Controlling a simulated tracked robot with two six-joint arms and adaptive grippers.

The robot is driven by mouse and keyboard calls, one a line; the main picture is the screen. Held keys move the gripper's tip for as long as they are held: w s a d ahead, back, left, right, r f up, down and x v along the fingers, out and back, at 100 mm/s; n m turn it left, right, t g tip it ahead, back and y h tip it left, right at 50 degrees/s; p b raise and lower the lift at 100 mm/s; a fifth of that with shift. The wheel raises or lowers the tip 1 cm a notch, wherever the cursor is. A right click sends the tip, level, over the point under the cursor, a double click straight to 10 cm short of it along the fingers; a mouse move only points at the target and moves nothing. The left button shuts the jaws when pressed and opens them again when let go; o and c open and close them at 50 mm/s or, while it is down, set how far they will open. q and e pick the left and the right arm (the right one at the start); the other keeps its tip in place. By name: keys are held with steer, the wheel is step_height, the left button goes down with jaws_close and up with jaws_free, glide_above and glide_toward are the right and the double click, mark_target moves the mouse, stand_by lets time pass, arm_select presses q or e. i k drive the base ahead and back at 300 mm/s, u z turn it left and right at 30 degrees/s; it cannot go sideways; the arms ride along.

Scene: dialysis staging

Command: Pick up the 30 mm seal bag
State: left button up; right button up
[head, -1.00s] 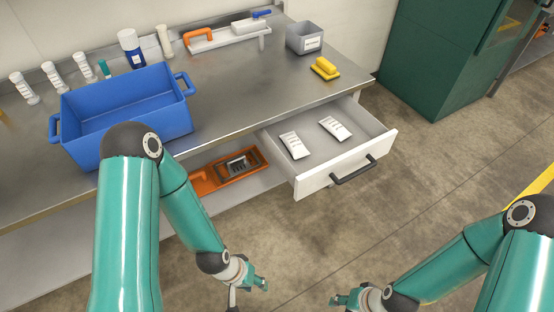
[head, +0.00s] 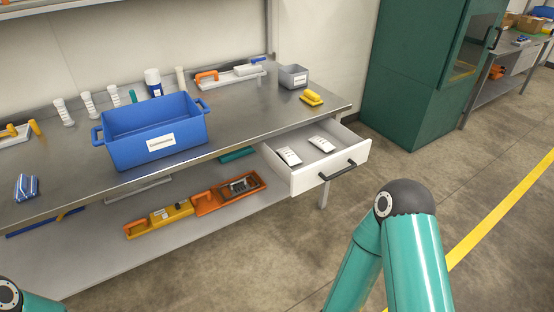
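Two white bags with small dark print lie flat in the open white drawer (head: 301,181), which sticks out from under the steel bench. The left bag (head: 289,157) and the right bag (head: 321,144) lie apart from each other. The print is too small to tell which is the 30 mm seal bag. Neither of my grippers is in the head view. Only a piece of my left arm shows at the bottom left corner, and my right arm's upper links stand at the lower right.
A blue bin (head: 196,128) stands on the bench (head: 240,112). A grey box (head: 293,76) and a yellow brush (head: 312,98) are at the bench's right end. A green cabinet (head: 415,80) stands to the right. Open floor lies in front of the drawer.

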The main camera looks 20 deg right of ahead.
mark_target(290, 157)
steer(key=u, duration=0.25)
steer(key=i, duration=1.4)
steer(key=z, duration=0.55)
